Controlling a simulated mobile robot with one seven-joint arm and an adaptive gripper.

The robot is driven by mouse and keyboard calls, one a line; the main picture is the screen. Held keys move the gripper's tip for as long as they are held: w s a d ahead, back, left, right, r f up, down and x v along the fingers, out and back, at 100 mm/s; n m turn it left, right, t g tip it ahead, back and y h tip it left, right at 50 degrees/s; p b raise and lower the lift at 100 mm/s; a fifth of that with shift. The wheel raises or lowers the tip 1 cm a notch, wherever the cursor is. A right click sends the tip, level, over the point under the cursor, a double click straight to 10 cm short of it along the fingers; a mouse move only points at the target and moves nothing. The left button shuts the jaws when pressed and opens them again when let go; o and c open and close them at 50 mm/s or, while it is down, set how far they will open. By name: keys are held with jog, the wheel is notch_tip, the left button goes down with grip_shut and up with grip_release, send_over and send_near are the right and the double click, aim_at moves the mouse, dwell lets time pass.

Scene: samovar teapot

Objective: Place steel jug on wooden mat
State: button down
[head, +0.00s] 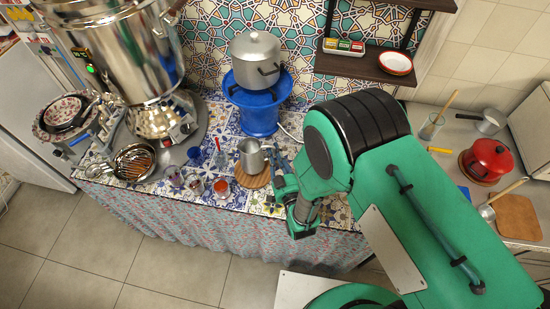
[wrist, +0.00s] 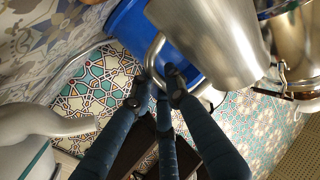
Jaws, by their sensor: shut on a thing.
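My gripper (head: 272,160) reaches in from the right and is shut on the jug's handle. In the wrist view, the fingers of my gripper (wrist: 157,90) close around the curved handle of the jug (wrist: 212,40). The mat does not show in the wrist view.
A large samovar (head: 120,50) stands at the left. A lidded pot (head: 255,55) sits on a blue stove (head: 256,110) behind the jug. The counter's front edge is close.

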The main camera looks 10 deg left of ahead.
jog(key=shift+f+b, duration=0.45)
jog(key=shift+f, duration=1.3)
jog(key=shift+f, duration=0.1)
jog(key=c, duration=1.7)
grip_release()
jog(key=shift+f, duration=0.1)
jog(key=shift+r, duration=0.2)
jog(key=p+v, duration=0.1)
jog(key=v, duration=1.1)
jog(key=shift+p, duration=0.3)
jog(key=shift+w, duration=0.1)
